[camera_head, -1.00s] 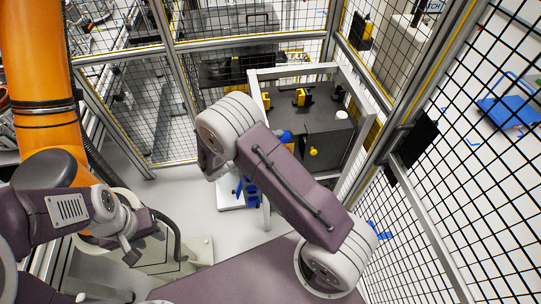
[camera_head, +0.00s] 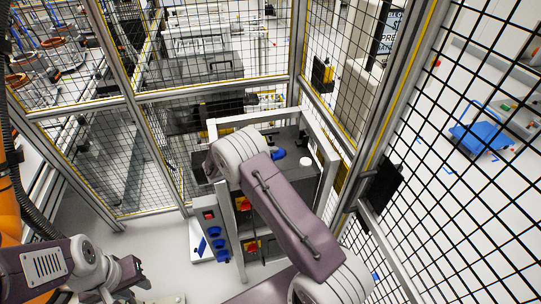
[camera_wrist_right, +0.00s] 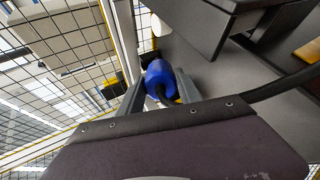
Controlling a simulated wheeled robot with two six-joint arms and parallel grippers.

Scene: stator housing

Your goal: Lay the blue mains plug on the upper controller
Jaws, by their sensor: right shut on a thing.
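The blue mains plug (camera_wrist_right: 158,78) sits between the fingers of my right gripper (camera_wrist_right: 163,88) in the right wrist view. My right gripper is shut on it, and a black cable runs off to the right. In the head view a blue patch beside my right arm appears to be the plug (camera_head: 278,154); my forearm hides the right gripper there. Below it is the dark top of the upper controller (camera_head: 297,181), in a stack with red-and-yellow switches on its front. I cannot tell whether the plug touches it. My left gripper (camera_head: 133,276) is low at the left, its jaws unclear.
A pale frame (camera_head: 330,150) surrounds the controller top. Blue sockets (camera_head: 217,243) are on a grey panel at its left. A white round object (camera_head: 305,162) is near the top's right side. Mesh fencing (camera_head: 215,140) closes off the back and right.

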